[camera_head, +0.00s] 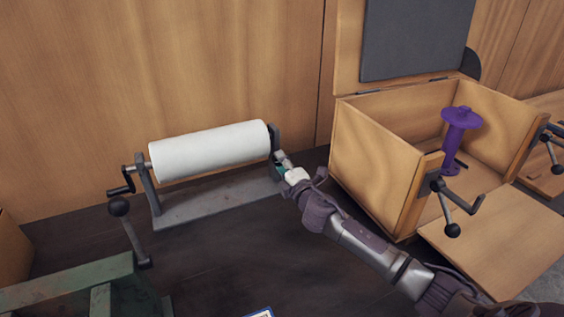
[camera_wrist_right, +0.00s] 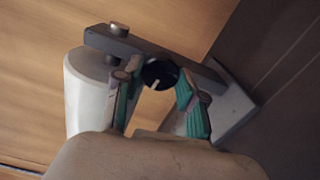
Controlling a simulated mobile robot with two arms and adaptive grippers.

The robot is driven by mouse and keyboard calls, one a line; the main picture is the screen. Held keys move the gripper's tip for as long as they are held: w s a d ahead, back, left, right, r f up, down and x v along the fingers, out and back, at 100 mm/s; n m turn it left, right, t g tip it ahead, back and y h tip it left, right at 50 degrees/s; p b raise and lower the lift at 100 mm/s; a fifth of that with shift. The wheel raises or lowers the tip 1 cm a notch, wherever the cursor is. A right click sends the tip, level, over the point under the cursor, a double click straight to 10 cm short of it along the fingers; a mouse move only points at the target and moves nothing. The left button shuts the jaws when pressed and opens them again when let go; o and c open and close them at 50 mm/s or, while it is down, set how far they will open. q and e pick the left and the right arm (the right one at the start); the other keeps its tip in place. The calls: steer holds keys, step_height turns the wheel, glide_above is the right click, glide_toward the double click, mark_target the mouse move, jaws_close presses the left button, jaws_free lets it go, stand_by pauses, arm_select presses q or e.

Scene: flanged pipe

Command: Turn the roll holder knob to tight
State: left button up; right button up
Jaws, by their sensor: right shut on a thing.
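The roll holder (camera_head: 215,203) is a grey metal stand with a white roll (camera_head: 210,149) lying across it. Its knob (camera_wrist_right: 159,74) is black and round with a white pointer line, and sits on the end bracket (camera_wrist_right: 160,48) in the right wrist view. My right gripper (camera_head: 280,164) is at the right end of the holder. In the right wrist view its green-padded fingers (camera_wrist_right: 157,84) are on either side of the knob, shut on it. In the head view the gripper hides the knob. No tight or loose marking is readable. My left gripper is not in view.
A crank (camera_head: 121,186) is at the roll's left end. An open wooden box (camera_head: 378,165) with a purple spool (camera_head: 459,135) stands to the right, with black clamp levers (camera_head: 452,205) on it. A green metal frame (camera_head: 75,288) is at the lower left. The dark surface in front is mostly clear.

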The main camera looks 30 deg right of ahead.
steer(key=shift+f+n, duration=0.1)
steer(key=shift+n, duration=0.7)
steer(key=o, duration=1.1)
steer(key=shift+o, duration=0.2)
steer(key=s, duration=1.2)
steer(key=shift+a, duration=0.35)
